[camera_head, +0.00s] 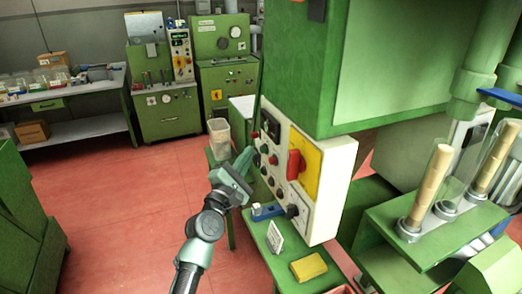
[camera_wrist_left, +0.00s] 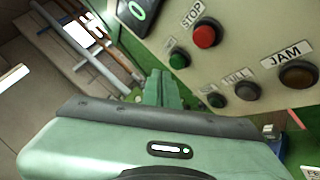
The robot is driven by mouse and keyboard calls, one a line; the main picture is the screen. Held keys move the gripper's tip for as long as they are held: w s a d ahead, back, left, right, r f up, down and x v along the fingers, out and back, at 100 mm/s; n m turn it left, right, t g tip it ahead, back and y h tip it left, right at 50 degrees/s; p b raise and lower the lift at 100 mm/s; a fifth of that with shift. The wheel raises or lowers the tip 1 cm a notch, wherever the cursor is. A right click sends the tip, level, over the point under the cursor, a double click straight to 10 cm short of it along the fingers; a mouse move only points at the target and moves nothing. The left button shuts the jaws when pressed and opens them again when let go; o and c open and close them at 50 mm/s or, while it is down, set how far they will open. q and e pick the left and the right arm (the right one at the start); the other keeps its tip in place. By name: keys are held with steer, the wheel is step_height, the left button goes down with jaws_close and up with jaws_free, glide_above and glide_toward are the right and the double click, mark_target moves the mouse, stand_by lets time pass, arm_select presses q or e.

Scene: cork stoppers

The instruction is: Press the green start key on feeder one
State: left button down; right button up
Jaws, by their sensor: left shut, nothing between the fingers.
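The feeder's white control panel (camera_head: 318,200) stands upright in the middle of the head view. It carries a yellow plate with a red switch (camera_head: 294,165) and several small buttons. In the left wrist view the green key (camera_wrist_left: 179,60) sits beside a red button labelled STOP (camera_wrist_left: 205,36). Its own label is too small to read. My left gripper (camera_head: 246,158) is shut and empty, in front of the panel's left part. In the wrist view its fingertips (camera_wrist_left: 161,82) are below and left of the green key, and I cannot tell whether they touch the panel. My right gripper is not in view.
Lamps labelled FULL (camera_wrist_left: 246,91) and JAM (camera_wrist_left: 299,74) sit right of the key. A green ledge below the panel holds a yellow block (camera_head: 308,267), a small white card (camera_head: 275,237) and a blue item (camera_head: 267,211). A clear container (camera_head: 219,137) stands behind the gripper. Red floor is free at left.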

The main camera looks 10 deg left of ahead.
arm_select(q)
steer(key=shift+d, duration=0.1)
stand_by(0.6)
steer(key=shift+w+d, duration=0.25)
steer(key=shift+d, duration=0.05)
steer(key=shift+w+d, duration=0.2)
steer(key=shift+d, duration=0.15)
stand_by(0.7)
steer(key=shift+a, duration=0.1)
steer(key=shift+s+a, duration=0.45)
steer(key=shift+a, duration=0.15)
stand_by(0.3)
steer(key=shift+s+a, duration=0.7)
steer(key=shift+a, duration=0.35)
steer(key=shift+s+a, duration=0.7)
steer(key=shift+a, duration=0.35)
